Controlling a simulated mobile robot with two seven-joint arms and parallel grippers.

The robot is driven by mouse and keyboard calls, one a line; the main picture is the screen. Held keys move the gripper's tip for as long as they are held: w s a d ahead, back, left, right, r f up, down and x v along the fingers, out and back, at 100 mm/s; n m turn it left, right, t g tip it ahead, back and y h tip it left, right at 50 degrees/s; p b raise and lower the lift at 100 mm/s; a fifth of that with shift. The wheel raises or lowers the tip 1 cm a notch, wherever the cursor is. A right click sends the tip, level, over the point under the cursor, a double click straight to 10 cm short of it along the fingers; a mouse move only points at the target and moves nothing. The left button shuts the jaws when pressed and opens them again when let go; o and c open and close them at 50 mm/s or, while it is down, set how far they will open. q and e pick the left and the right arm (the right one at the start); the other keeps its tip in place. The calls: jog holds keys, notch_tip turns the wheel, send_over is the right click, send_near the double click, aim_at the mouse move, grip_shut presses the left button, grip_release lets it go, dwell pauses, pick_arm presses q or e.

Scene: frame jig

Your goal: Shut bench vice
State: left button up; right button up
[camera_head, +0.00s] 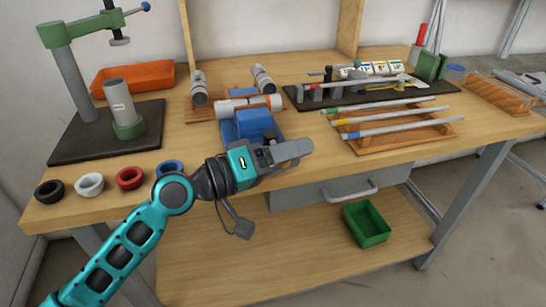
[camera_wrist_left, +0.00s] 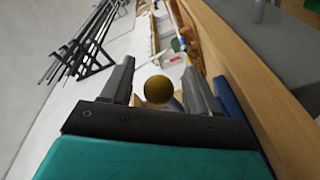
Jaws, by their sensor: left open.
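The blue bench vice (camera_head: 253,122) stands near the front edge of the wooden bench, with a light grey tube (camera_head: 232,108) lying across at its jaws. In the head view my left gripper (camera_head: 290,150) is in front of the vice and hides its lower front. In the left wrist view my left gripper (camera_wrist_left: 158,68) is open, with a brass-coloured ball knob (camera_wrist_left: 157,90) showing between its fingers. I cannot tell whether the fingers touch the knob. A blue part of the vice (camera_wrist_left: 233,102) shows beside the right finger. My right gripper is not in view.
Several coloured rings (camera_head: 130,178) lie along the front left edge. A green press (camera_head: 72,80) stands behind them. A wooden rack (camera_head: 400,142) with tubes is to the right. A drawer handle (camera_head: 349,190) juts out below the bench top, above a green bin (camera_head: 366,224).

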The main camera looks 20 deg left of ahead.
pick_arm(q)
jog(key=b+v, duration=0.4)
jog(key=v, duration=0.8)
jog(key=shift+s+a, duration=0.25)
jog(key=shift+a, duration=0.05)
